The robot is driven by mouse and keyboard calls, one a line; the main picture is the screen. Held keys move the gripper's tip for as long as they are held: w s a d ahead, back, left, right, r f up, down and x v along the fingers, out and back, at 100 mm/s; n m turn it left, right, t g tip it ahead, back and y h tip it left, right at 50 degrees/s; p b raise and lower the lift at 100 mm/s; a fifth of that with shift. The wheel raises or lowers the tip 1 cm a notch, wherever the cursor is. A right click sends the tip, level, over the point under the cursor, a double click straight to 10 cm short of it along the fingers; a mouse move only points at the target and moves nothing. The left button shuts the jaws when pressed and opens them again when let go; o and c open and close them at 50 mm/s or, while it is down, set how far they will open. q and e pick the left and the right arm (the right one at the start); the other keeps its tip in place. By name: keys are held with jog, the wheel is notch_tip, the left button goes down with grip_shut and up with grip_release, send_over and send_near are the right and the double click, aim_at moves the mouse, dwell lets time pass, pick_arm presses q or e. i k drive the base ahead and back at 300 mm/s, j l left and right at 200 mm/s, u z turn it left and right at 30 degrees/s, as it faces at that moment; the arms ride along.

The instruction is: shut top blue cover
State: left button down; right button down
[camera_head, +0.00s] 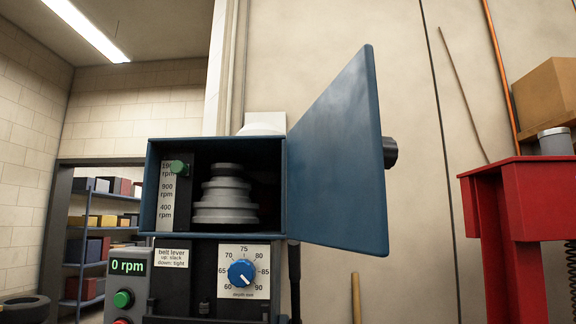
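The top blue cover (340,160) is a flat blue door. It stands wide open, swung out to the right from the right edge of the blue housing (216,142). A dark round knob (390,152) sticks out past the cover's right edge. Neither of my grippers shows in the head view.
Below the housing are a dial panel with a blue knob (241,272) and a 0 rpm control box (124,290). A red stand (514,215) is at the right, with a cardboard box (548,92) behind it. Shelves (88,240) stand in the left background.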

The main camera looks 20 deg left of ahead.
aim_at(338, 156)
jog(key=i+l+u, duration=0.15)
jog(key=l+u, duration=0.15)
jog(key=u, duration=0.2)
jog(key=l+u, duration=0.3)
jog(key=u, duration=0.15)
jog(key=i+l+u, duration=0.1)
jog(key=l+u, duration=0.4)
jog(key=l, duration=0.15)
